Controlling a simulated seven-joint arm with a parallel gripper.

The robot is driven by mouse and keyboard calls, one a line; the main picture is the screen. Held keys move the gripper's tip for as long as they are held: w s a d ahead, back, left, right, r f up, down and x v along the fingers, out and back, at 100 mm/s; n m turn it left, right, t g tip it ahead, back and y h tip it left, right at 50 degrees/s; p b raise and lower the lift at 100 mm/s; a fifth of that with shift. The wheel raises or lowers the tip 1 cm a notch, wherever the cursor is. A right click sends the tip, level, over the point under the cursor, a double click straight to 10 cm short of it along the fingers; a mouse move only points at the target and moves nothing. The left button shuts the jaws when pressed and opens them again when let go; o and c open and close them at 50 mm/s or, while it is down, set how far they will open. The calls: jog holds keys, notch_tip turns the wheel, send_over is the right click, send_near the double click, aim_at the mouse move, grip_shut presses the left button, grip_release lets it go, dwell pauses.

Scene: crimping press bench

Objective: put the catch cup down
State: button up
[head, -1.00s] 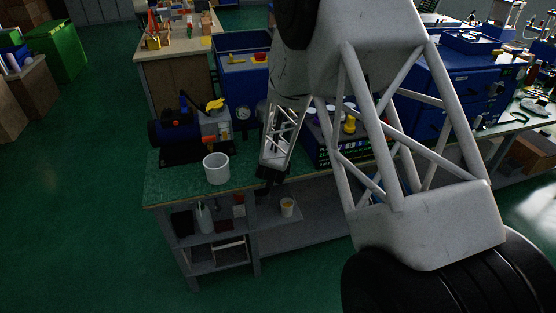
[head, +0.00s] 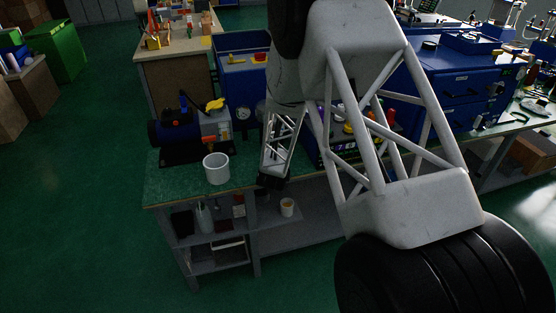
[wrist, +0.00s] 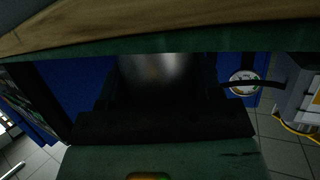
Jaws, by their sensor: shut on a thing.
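My gripper (head: 272,181) is at the front edge of the green-topped bench (head: 163,187), right of a white cup, in the head view. Its jaws are dark and mostly hidden there. In the wrist view my gripper (wrist: 158,92) is shut on a shiny grey rounded thing (wrist: 155,68), which seems to be the catch cup. Only part of it shows, and its lower end and any contact with a surface cannot be made out. The white cup (head: 216,169) stands upright on the bench, apart from my gripper.
A blue motor unit (head: 178,130) stands behind the white cup. A small cup with orange contents (head: 287,207) stands on the lower shelf (head: 290,228). A strip of bench top left of the white cup is clear.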

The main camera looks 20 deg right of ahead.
jog(key=shift+f, duration=0.1)
jog(key=o, duration=0.9)
jog(key=shift+o, duration=0.2)
jog(key=v, duration=1.2)
dwell(0.4)
jog(key=shift+a, duration=0.1)
